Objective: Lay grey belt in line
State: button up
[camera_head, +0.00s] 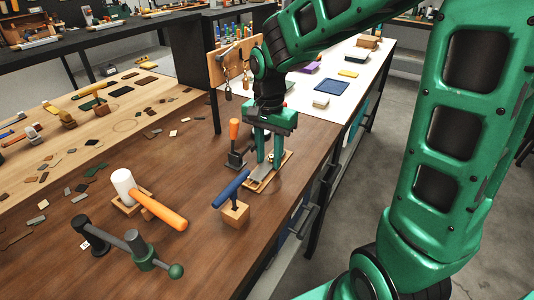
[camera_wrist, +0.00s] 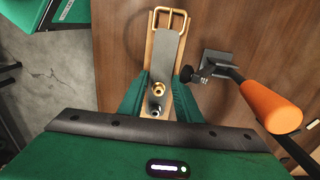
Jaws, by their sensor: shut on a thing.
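The grey belt (camera_wrist: 167,60) is a flat strap with a brass buckle (camera_wrist: 168,20) at its far end in the wrist view. It lies lengthwise over a narrow wooden board (camera_wrist: 149,48), slightly askew to the board's edges. In the head view the belt (camera_head: 261,171) and board (camera_head: 254,186) sit near the right side of the brown bench. My gripper (camera_wrist: 158,92) points down with its green fingers on both sides of the belt, shut on it. A brass-tipped and a silver-tipped piece (camera_wrist: 157,89) show between the fingers. The belt's near end is hidden by my gripper.
An orange-handled lever tool (camera_head: 235,145) stands close beside the board. A blue-handled tool on a wooden block (camera_head: 234,211), a white mallet (camera_head: 122,184) and a dark clamp-like tool (camera_head: 133,242) are nearer. Leather scraps lie left.

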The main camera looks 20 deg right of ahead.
jog(key=shift+f, duration=0.35)
jog(key=o, duration=1)
jog(key=shift+c, duration=1)
jog(key=shift+r, duration=3.55)
